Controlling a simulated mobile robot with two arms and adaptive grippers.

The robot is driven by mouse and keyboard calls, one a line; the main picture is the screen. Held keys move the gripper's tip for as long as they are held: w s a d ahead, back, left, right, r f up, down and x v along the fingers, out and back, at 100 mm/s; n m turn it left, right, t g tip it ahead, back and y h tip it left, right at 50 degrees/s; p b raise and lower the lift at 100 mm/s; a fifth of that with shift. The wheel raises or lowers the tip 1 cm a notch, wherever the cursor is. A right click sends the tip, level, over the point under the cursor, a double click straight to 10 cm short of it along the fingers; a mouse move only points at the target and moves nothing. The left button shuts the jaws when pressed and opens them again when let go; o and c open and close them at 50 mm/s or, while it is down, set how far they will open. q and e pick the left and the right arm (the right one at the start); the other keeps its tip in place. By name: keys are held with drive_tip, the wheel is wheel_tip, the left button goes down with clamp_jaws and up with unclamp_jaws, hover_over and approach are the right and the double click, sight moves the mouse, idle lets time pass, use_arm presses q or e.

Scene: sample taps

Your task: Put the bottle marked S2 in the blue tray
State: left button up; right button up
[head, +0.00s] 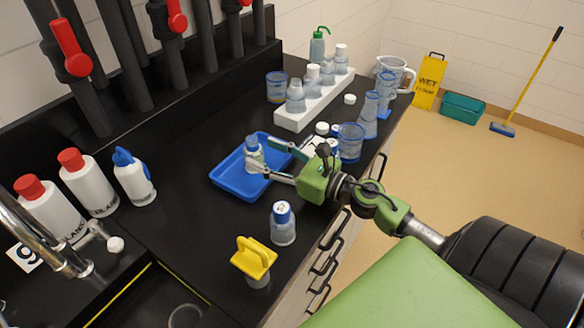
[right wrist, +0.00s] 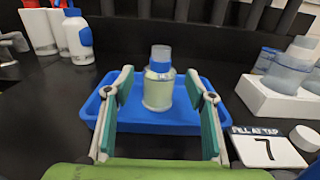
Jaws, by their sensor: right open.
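The blue tray (head: 222,178) lies on the black bench, and it also shows in the right wrist view (right wrist: 88,112). A clear bottle with a blue collar and pale contents (head: 253,153) stands upright in it; in the right wrist view this bottle (right wrist: 158,88) shows between my fingers. I cannot read a mark on it. My right gripper (head: 264,155) is open, one finger on each side of the bottle, with gaps visible in the wrist view. Another blue-capped bottle (head: 283,226) stands on the bench nearer me; its top label is unreadable. My left gripper is not in view.
A white rack (head: 294,122) with several bottles stands behind the tray. Blue-tinted beakers (head: 350,142) stand right of it. A card reading "7" (right wrist: 268,149) lies beside the tray. A yellow-handled item (head: 254,257) is near the sink. White bottles (head: 88,182) stand left.

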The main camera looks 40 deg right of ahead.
drive_tip(key=b+v, duration=0.2)
drive_tip(key=v, duration=0.4)
drive_tip(key=shift+s+d+f, duration=0.1)
drive_tip(key=shift+s, duration=0.15)
drive_tip(key=shift+s+d, duration=0.25)
drive_tip(key=shift+s, duration=0.4)
